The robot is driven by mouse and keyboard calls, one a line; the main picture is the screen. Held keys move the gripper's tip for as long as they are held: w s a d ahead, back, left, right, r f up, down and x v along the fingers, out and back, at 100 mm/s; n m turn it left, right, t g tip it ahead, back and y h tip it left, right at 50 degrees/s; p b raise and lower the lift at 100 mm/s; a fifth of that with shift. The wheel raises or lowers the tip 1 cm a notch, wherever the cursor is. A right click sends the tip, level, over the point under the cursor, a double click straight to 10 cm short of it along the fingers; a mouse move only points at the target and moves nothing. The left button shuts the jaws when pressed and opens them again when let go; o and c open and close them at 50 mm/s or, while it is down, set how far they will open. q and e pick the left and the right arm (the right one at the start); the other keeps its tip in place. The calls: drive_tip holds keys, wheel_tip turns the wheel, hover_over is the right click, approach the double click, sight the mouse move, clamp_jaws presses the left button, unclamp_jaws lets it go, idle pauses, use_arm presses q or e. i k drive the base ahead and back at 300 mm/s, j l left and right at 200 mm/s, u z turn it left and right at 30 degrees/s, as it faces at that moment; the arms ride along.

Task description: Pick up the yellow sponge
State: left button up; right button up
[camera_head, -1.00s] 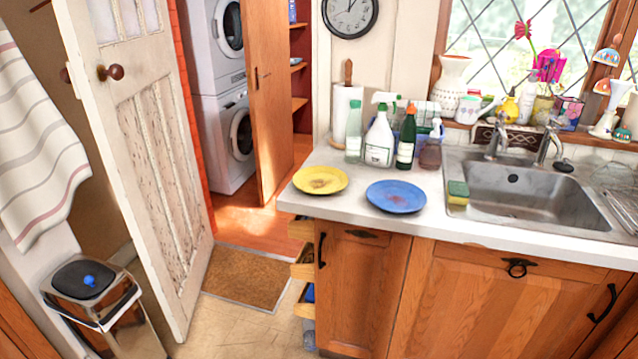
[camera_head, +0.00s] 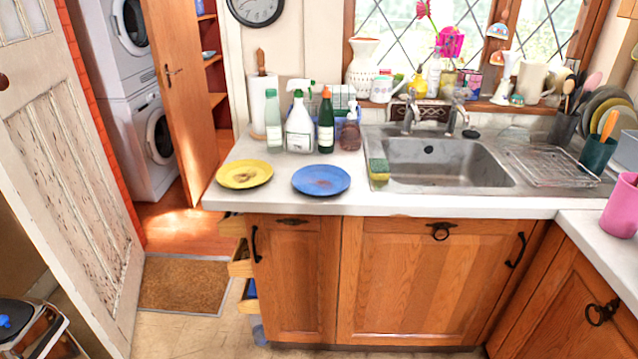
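The yellow sponge (camera_head: 379,169) has a green side and sits at the left front rim of the metal sink (camera_head: 440,165), close to the blue plate (camera_head: 321,180). The sponge is small in view, and nothing blocks it from the front. Neither of my grippers shows in the head view.
A dirty yellow plate (camera_head: 244,174) lies left of the blue plate on the white counter (camera_head: 290,203). Several bottles, including a white spray bottle (camera_head: 299,127), stand behind them. A drying rack (camera_head: 553,165) is right of the sink. An open door (camera_head: 70,170) stands at left; floor before the cabinets is clear.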

sight(379, 169)
drive_tip(key=i+j+z, duration=0.15)
drive_tip(key=z, duration=0.3)
drive_tip(key=i+j+z, duration=0.2)
drive_tip(key=z, duration=0.25)
